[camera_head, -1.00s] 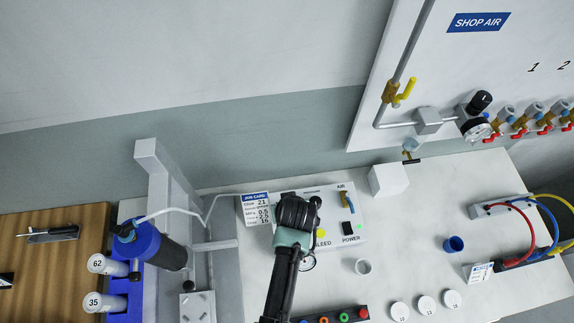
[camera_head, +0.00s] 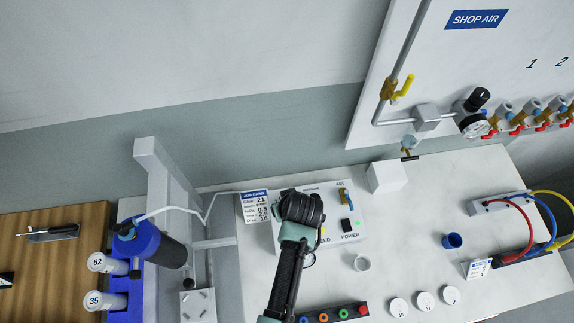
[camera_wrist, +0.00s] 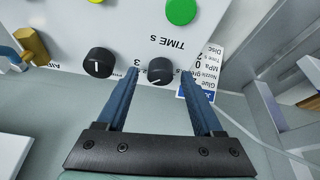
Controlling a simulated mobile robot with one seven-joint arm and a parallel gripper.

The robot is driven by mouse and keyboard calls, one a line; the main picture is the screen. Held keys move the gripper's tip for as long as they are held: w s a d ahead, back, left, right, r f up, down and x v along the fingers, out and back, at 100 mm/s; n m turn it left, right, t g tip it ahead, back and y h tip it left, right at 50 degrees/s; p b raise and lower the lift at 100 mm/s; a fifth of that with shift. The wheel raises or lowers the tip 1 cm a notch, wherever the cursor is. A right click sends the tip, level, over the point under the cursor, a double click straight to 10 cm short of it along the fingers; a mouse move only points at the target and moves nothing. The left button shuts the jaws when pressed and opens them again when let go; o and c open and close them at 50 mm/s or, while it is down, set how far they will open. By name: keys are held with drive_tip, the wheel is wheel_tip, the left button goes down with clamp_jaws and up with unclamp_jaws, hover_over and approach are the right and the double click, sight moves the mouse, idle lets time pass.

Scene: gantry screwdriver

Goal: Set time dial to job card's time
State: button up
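The time dial (camera_wrist: 160,70) is a black round knob with a pale pointer line, beside the "TIME s" label on the white control box (camera_head: 352,222). My gripper (camera_wrist: 160,74) is open, its two blue fingertips on either side of the dial with visible gaps. I cannot tell whether the fingertips reach down to its height. The job card (camera_head: 256,207) stands just left of the box and shows in part behind the right finger in the wrist view (camera_wrist: 207,70). Its time figure is too small to read surely. In the head view my wrist hides the dial and fingers.
A second black knob (camera_wrist: 97,62) sits left of the time dial. A green button (camera_wrist: 181,10) lies beyond. In the head view, a grey frame with a blue-black dispenser (camera_head: 162,246) stands left of the card.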

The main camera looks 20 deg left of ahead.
drive_tip(key=v, duration=1.3)
idle(0.5)
